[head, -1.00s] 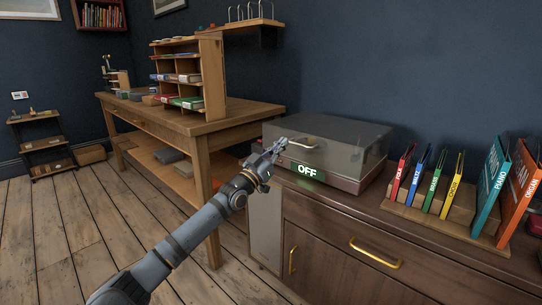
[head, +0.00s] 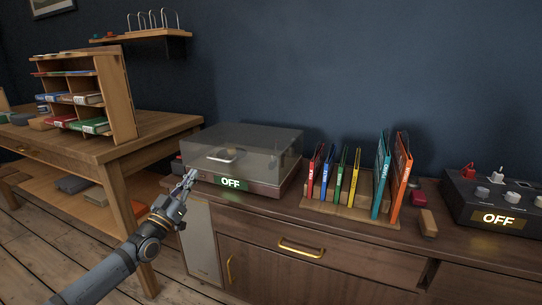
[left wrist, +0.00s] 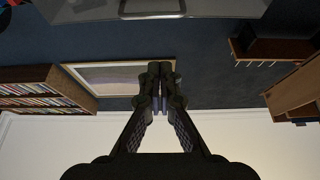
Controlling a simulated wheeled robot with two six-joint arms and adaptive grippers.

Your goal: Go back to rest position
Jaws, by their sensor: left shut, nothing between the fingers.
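My left gripper (head: 186,183) is in front of the left front corner of a record player (head: 240,165) with a closed smoky lid and a lit "OFF" label. In the left wrist view the fingers of my left gripper (left wrist: 160,72) are together with nothing between them. The lid's edge (left wrist: 150,12) crosses the top of that view. I cannot tell from the head view whether the fingertips touch the player. My right gripper is not in view.
The player stands on a dark wooden cabinet (head: 300,262). Right of it are a rack (head: 350,211) of coloured sleeves, a wooden block (head: 428,223) and a control box (head: 490,207) labelled "OFF". A wooden table (head: 150,124) with a shelf unit (head: 122,95) is at left.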

